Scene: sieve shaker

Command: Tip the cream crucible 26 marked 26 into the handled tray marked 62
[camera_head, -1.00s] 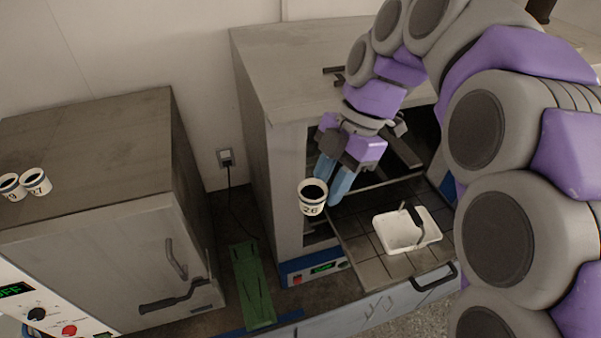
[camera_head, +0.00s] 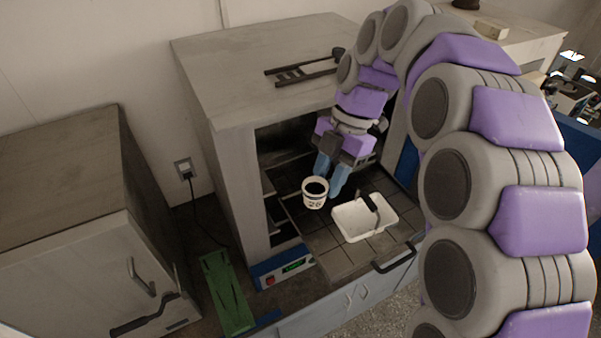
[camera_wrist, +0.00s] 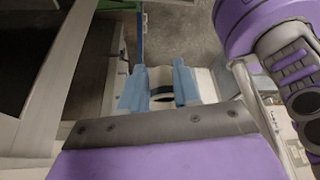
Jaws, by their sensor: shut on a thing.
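The cream crucible 26 (camera_head: 314,199) has a dark band at its rim, a dark inside and the mark 26 on its side. It looks upright in the head view. My gripper (camera_head: 329,178) is shut on it with blue fingers and holds it just left of the white handled tray (camera_head: 349,222). The tray sits on the tiled shelf in front of the open oven; its number cannot be read. In the wrist view the crucible (camera_wrist: 161,84) shows between my gripper's blue fingers (camera_wrist: 158,88), partly hidden.
The open oven (camera_head: 205,75) stands behind, with a dark rack (camera_head: 300,75) on its top. A black handle (camera_head: 398,259) is at the shelf's front edge. A green strip (camera_head: 226,290) lies to the left, next to a closed grey cabinet (camera_head: 60,190).

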